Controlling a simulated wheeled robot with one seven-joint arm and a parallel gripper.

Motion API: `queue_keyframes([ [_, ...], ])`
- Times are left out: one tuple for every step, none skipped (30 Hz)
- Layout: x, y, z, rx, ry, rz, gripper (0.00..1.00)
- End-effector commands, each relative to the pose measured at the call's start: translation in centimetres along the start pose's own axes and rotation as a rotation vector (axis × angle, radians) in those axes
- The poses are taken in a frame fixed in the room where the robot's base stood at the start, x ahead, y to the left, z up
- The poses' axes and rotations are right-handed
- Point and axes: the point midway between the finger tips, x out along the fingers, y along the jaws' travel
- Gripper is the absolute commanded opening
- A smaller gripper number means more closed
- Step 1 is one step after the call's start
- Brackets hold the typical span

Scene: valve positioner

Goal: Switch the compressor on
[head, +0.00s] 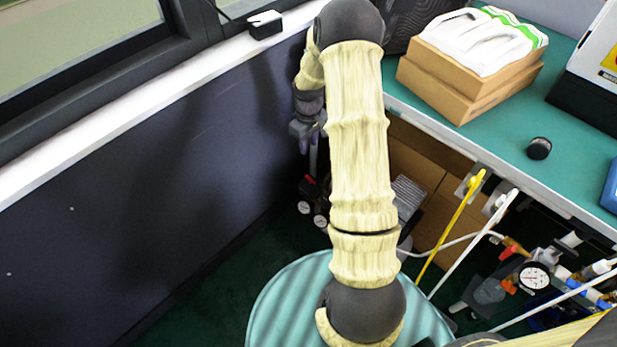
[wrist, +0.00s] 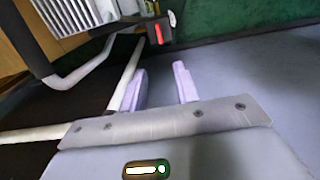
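The compressor shows only in part. In the head view its grey ribbed body (head: 408,196) is half hidden behind my arm, and dark gauges with a small red part (head: 311,190) show left of the arm. In the wrist view the ribbed body (wrist: 85,14) is at the upper left, with a bent grey tube below it. A small red piece on a grey block (wrist: 158,32) sits at the top centre; it may be the switch. My gripper (wrist: 159,80) has its two lavender fingers apart with nothing held between them. In the head view my gripper (head: 305,132) is above the gauges, beside the dark wall.
A pale rod (wrist: 124,72) runs close by the left finger in the wrist view. The dark wall panel (head: 150,190) stands left of the arm. The green bench (head: 480,125) carries boxes (head: 455,85). Yellow and white bars and a gauge (head: 534,277) are at the lower right.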

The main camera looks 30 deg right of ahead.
Motion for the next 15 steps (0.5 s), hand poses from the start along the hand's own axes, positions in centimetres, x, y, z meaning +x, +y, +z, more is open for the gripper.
queue_keyframes([
  [0.2,0.0,0.0,0.0,-0.001,0.0,0.31],
  [0.3,0.0,0.0,0.0,-0.001,-0.001,0.31],
  [0.6,0.0,0.0,0.0,-0.001,-0.001,0.31],
  [0.8,0.0,0.0,0.0,-0.002,-0.001,0.31],
  [1.2,-0.1,0.1,0.0,-0.002,-0.001,0.31],
  [1.7,-0.1,0.1,0.0,-0.003,-0.002,0.31],
  [2.1,-0.1,0.1,0.0,-0.003,-0.002,0.31],
  [2.5,-0.1,0.1,0.0,-0.003,-0.002,0.31],
  [3.2,-0.1,0.1,0.0,-0.003,-0.001,0.31],
  [3.7,-0.1,0.1,0.0,-0.003,-0.002,0.31],
  [4.3,-0.1,0.1,0.0,-0.004,-0.002,0.31],
  [5.0,-0.1,0.1,0.0,-0.003,-0.002,0.31],
  [5.5,-0.1,0.0,0.0,-0.002,-0.001,0.31],
  [6.1,-0.1,0.1,0.0,-0.003,-0.002,0.31],
  [6.8,-0.1,0.1,0.0,-0.003,-0.002,0.31],
])
